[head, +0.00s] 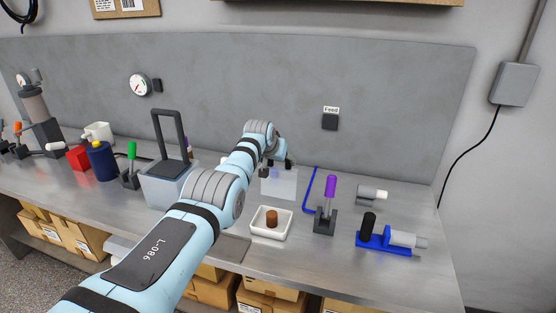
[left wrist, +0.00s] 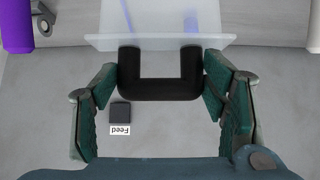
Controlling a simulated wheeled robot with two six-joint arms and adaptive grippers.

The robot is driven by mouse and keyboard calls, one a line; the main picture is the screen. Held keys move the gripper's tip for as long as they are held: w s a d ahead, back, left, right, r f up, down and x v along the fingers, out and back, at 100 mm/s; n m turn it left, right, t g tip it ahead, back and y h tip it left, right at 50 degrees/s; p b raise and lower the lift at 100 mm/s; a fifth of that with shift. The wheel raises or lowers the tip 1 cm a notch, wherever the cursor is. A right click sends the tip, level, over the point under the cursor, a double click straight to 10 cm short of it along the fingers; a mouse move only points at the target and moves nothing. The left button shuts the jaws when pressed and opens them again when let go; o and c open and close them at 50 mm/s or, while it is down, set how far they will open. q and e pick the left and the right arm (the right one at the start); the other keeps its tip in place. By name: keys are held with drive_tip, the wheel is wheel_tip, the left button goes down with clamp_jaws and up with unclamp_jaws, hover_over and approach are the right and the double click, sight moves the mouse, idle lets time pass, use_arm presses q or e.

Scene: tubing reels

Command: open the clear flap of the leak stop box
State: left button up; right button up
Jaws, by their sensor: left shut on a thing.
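The clear flap (head: 279,186) shows in the head view as a pale see-through panel near the middle of the bench. In the left wrist view the flap (left wrist: 160,41) spans the top, with a black U-shaped handle (left wrist: 160,92) on its edge. My left gripper (head: 276,162) is at the top of the flap. In the left wrist view its green-padded fingers stand on both sides of the handle, and it is shut on the handle. My arm hides part of the area around the box, and I cannot make out the box body. My right gripper is not in view.
A white tray (head: 287,235) with a brown piece is in front. A purple-handled lever (head: 330,187) and a blue tube (head: 312,190) stand right of the flap. A grey box with a tall black frame (head: 169,185) is left. A blue-based fitting (head: 390,240) lies right.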

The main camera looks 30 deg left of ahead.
use_arm(q)
drive_tip(key=shift+w+r, duration=0.1)
drive_tip(key=shift+r, duration=0.2)
drive_tip(key=o, duration=1.5)
drive_tip(key=shift+o, duration=0.8)
drive_tip(key=shift+f, duration=0.1)
drive_tip(key=shift+s+r, duration=0.3)
drive_tip(key=v, duration=1.1)
